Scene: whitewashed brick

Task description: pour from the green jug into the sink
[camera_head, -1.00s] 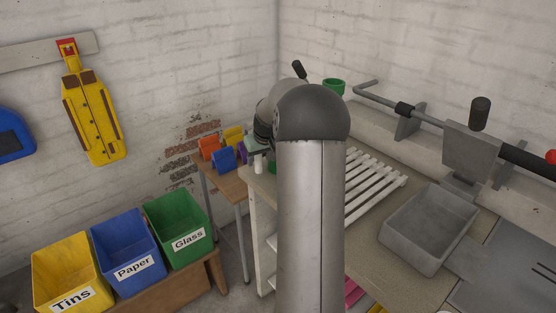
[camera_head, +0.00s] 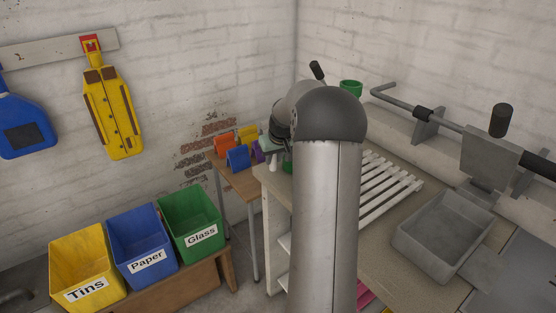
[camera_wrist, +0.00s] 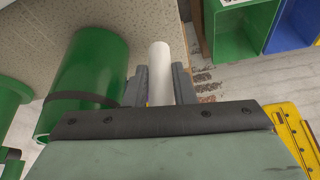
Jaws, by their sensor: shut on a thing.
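A green jug (camera_wrist: 85,75), a wide cylinder with a dark band, fills the left of the wrist view. A white upright bar (camera_wrist: 159,72), which looks like its handle, stands between my fingers. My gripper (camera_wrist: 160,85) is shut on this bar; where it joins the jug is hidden. In the head view my gripper (camera_head: 270,148) is at the counter's far left corner, with the jug (camera_head: 287,163) mostly hidden behind my arm. The sink (camera_head: 445,235) is a grey rectangular basin at the right, well away from my gripper.
A white slatted rack (camera_head: 388,188) lies between my arm and the sink. A green cup (camera_head: 350,88) stands at the back by a grey pipe (camera_head: 400,100). Yellow (camera_head: 85,265), blue (camera_head: 142,243) and green (camera_head: 190,218) bins stand at the left. A small table (camera_head: 238,182) holds coloured holders.

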